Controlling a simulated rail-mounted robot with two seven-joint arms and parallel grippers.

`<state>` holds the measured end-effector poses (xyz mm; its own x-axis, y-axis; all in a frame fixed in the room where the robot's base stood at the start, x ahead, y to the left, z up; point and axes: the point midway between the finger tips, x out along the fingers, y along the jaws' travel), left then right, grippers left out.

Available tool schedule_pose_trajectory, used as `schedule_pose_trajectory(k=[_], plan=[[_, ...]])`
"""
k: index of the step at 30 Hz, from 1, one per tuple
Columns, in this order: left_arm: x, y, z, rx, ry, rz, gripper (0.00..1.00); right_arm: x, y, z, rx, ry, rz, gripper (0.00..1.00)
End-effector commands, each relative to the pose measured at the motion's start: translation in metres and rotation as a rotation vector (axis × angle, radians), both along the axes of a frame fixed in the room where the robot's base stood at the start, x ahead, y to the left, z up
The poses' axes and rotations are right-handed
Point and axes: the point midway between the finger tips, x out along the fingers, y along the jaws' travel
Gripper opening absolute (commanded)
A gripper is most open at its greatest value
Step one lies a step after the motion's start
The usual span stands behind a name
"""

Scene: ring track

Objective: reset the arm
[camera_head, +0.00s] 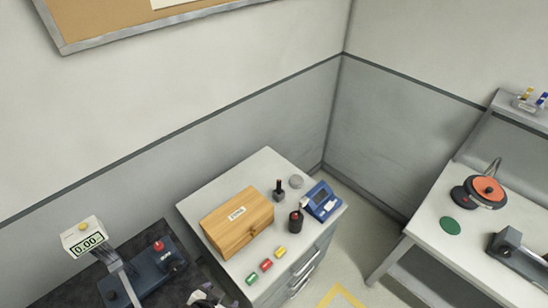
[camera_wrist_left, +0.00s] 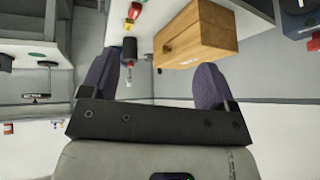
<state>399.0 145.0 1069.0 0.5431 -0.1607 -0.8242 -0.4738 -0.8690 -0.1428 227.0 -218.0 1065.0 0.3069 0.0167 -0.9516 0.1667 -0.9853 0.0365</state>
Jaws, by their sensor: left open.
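My left gripper (camera_wrist_left: 154,76) shows in the left wrist view with its two dark purple fingers spread wide. Nothing is between the fingers. Beyond them, apart from the fingertips, the wooden box (camera_wrist_left: 195,36) appears at the top of that view. In the head view, a pale and dark part (camera_head: 207,296) shows at the bottom edge; I cannot tell whether it is part of my arm. My right gripper is in neither view.
The wooden box (camera_head: 237,222) stands on a grey cabinet (camera_head: 206,196) with small coloured cylinders, dark objects and a blue device (camera_head: 321,201). A dark bench with a display (camera_head: 84,238) is at left. A white table (camera_head: 432,213) is at right, floor between.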

Motion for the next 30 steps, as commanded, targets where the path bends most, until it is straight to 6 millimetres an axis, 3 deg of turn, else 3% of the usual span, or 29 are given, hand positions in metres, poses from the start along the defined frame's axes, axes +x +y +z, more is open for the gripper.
schedule_pose_trajectory(k=[3,9,15,20,22,30], plan=[[-0.032,0.028,0.022,0.017,0.064,0.125,0.81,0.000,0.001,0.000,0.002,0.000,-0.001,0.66],[-0.083,0.061,0.039,-0.008,0.088,0.271,0.81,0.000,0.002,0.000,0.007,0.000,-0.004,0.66],[-0.132,0.075,0.017,-0.019,0.194,0.349,0.81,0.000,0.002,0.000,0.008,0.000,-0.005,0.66],[-0.177,0.072,-0.006,-0.011,0.309,0.358,0.81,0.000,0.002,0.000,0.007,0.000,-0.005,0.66],[-0.173,0.072,0.018,-0.013,0.298,0.357,0.81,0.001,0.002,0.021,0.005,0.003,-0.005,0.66],[-0.173,0.072,0.068,-0.012,0.298,0.356,0.81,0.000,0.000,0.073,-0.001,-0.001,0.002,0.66]])
